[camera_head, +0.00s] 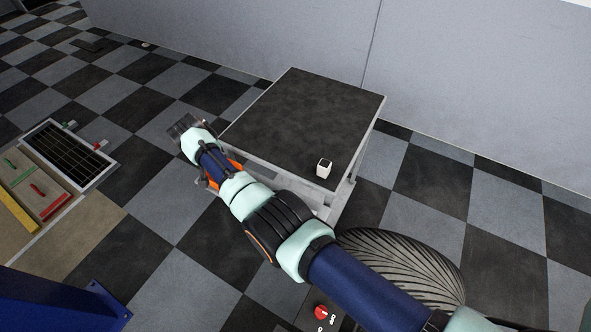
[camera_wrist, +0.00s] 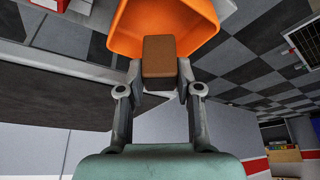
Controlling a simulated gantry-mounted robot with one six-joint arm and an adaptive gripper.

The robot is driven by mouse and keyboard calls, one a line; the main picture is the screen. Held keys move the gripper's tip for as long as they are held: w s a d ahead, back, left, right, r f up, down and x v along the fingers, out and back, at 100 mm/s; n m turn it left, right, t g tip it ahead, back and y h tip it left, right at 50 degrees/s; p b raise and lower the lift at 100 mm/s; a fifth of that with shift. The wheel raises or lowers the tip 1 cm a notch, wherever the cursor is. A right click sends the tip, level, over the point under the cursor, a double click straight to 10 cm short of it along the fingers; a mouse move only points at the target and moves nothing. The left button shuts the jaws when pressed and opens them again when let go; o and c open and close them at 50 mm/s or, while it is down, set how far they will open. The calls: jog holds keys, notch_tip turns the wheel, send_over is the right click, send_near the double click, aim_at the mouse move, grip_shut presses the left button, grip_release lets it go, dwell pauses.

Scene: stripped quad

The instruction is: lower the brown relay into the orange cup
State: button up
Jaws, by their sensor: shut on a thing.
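In the wrist view, my gripper (camera_wrist: 160,76) is shut on the brown relay (camera_wrist: 159,55), a small block held between its two fingertips. The orange cup (camera_wrist: 198,22) is just beyond the relay, with its opening turned to the camera. The relay's far part overlaps the cup's mouth and near edge in this view. I cannot tell how far inside it is, or whether it touches the wall. In the head view, my arm covers most of the cup, and only orange bits (camera_head: 236,164) show beside it. The relay is hidden there.
A dark-topped table (camera_head: 300,110) stands right of the arm's end, with a small white box-like object (camera_head: 324,168) near its front corner. A framed black grille (camera_head: 68,153) and a board with coloured handles (camera_head: 38,185) lie at left. Checkered floor is open between.

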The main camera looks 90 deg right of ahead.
jog(key=shift+f+b, duration=2.1)
jog(key=shift+f, duration=0.4)
dwell(1.2)
jog(key=o, duration=1.1)
jog(key=v, duration=1.2)
jog(key=shift+w+a, duration=0.1)
